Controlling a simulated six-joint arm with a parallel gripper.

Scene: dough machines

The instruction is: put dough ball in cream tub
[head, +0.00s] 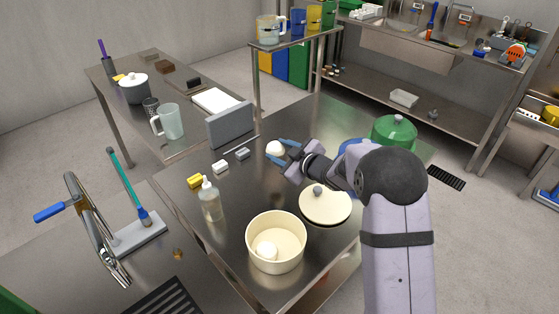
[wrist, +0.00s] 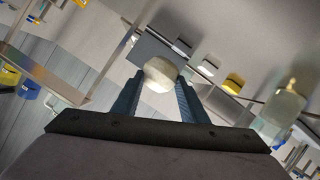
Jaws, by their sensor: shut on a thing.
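A white dough ball (head: 275,148) is held between the blue fingertips of my gripper (head: 280,149), at the far side of the steel table. In the wrist view the dough ball (wrist: 160,74) sits between the two blue fingers of my gripper (wrist: 160,84). It seems raised off the table, but the height is hard to tell.
A clear bottle (head: 210,203) stands left of the tub. A yellow block (head: 195,181), a white block (head: 220,167) and a grey block (head: 242,153) lie near the left edge. A grey upright panel (head: 231,125) and a green lidded pot (head: 394,131) stand farther back.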

